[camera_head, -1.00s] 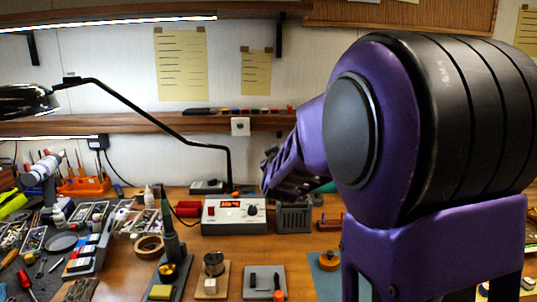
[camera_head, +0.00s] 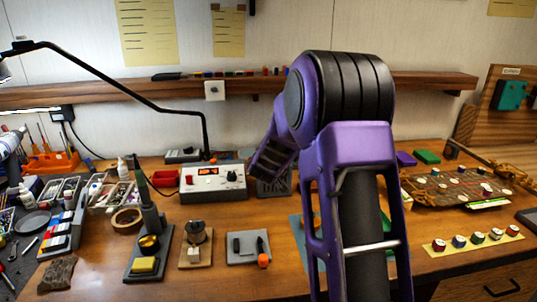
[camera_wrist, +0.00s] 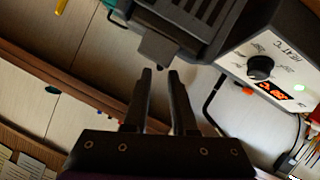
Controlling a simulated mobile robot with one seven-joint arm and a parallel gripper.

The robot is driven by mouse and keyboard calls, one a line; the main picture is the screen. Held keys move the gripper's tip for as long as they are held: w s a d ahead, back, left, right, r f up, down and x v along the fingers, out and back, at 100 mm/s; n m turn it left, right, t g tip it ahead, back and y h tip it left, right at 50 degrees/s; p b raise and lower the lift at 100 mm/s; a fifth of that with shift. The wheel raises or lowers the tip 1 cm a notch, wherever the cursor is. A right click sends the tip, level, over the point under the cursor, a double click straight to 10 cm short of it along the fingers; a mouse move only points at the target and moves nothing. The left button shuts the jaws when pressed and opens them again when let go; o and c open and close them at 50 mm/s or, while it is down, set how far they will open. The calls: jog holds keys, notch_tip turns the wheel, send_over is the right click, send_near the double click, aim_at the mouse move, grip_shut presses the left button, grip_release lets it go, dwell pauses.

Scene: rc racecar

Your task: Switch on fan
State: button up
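A dark grey slatted box, apparently the fan (camera_head: 273,184), stands on the bench at the right of a soldering station. In the head view, my arm partly covers it. In the wrist view the fan (camera_wrist: 200,14) is close, at the top, with a small dark tab (camera_wrist: 158,48) on its near edge. My gripper (camera_wrist: 160,72) is open and empty, with a narrow gap between its fingers. Its tips point towards the tab and appear just short of it. Whether they touch cannot be told. In the head view the fingers are hidden or too dark to make out.
The soldering station (camera_head: 213,182), with a red display, is close beside the fan. A black lamp arm (camera_head: 120,88) reaches across behind it. A wooden shelf (camera_head: 420,81) and a white wall switch (camera_head: 215,91) are behind. Small tools stand in front; a circuit board lies at right.

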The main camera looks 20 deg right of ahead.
jog(key=x, duration=0.5)
grip_shut()
